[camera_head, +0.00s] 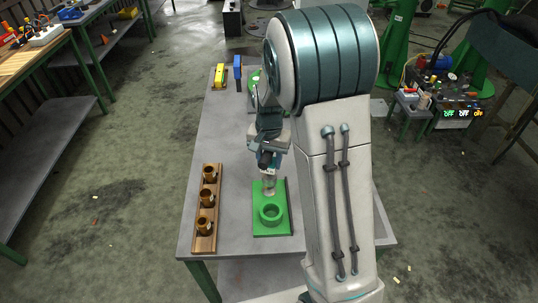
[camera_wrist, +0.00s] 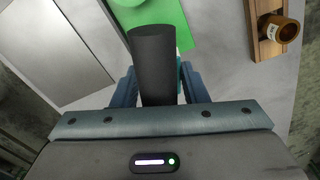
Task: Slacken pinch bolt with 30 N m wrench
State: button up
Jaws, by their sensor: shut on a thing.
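My gripper (camera_wrist: 156,88) is shut on a dark grey cylinder (camera_wrist: 153,55) that stands up between its blue fingers in the wrist view. I cannot tell from the frames whether it is a wrench handle or another part. In the head view my gripper (camera_head: 268,162) is over the far end of a green plate (camera_head: 260,228), with a pale cylindrical piece (camera_head: 269,186) just below it. A green ring (camera_head: 271,213) stands on the plate's near part. No pinch bolt can be made out, and no 30 N m marking is legible.
A wooden rack (camera_head: 204,245) with three brass-coloured cups lies left of the plate on the grey table (camera_head: 232,165). A yellow (camera_head: 219,77) and a blue (camera_head: 238,73) upright object stand at the back. The table's left-middle is clear.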

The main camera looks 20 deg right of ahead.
jog(key=m, duration=0.4)
jog(key=shift+f+m+p, duration=0.2)
jog(key=shift+m+p, duration=0.1)
jog(key=shift+p, duration=0.1)
jog(key=shift+f+m+p, duration=0.2)
jog(key=shift+m+p, duration=0.25)
jog(key=shift+m, duration=1.25)
jog(key=shift+a+f, duration=0.1)
jog(key=shift+f, duration=0.15)
jog(key=shift+f+b, duration=1.25)
jog(key=shift+f, duration=0.25)
jog(key=shift+n, duration=0.3)
